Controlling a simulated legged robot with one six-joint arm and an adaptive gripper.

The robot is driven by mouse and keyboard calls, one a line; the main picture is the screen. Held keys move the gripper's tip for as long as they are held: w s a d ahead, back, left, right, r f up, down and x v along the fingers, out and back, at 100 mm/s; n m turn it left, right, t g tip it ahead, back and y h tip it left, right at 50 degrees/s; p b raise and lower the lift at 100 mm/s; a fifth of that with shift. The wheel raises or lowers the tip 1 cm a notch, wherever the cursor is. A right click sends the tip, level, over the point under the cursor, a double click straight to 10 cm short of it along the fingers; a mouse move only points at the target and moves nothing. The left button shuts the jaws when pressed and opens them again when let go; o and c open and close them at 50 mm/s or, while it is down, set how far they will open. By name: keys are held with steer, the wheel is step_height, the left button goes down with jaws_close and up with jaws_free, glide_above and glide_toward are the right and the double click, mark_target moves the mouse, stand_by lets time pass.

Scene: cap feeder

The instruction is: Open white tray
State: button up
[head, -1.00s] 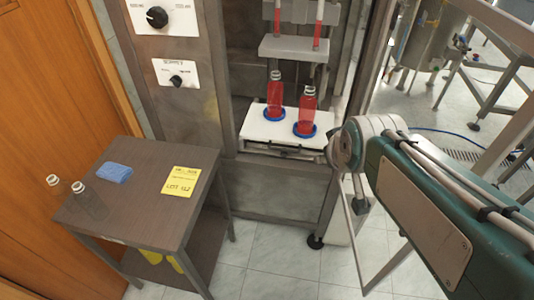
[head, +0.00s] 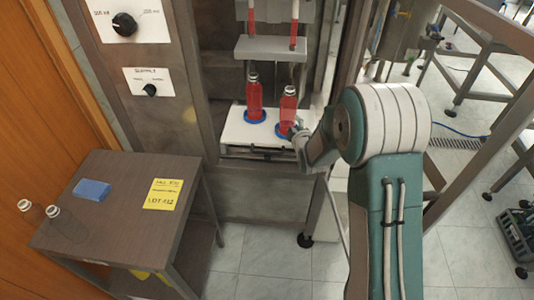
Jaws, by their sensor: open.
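The white tray (head: 235,134) sits in the lower bay of the steel machine, with a dark bar along its front edge. Two red bottles stand upright on it in blue rings, the left bottle (head: 254,97) a little farther back than the right bottle (head: 288,104). My gripper (head: 296,130) is at the tray's right side, close to the right bottle's base. It is small and partly hidden by my arm, and I see nothing held in it. I cannot tell whether it touches the tray or the bottle.
Above the tray, a grey ledge (head: 270,48) and red-filled tubes hang over the bottles. A dark side table (head: 125,205) at left carries a blue cloth (head: 92,190), a yellow note (head: 163,194) and two clear bottles. Metal frame legs stand at right.

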steer(key=a+f+n+t+y, duration=0.2)
steer(key=a+f+n, duration=0.2)
steer(key=f, duration=0.8)
steer(key=n+t+y, duration=0.2)
steer(key=n, duration=0.2)
glide_toward(267, 153)
steer(key=x, duration=1)
steer(key=shift+w+f, duration=0.2)
steer(key=shift+f, duration=0.15)
jaws_close()
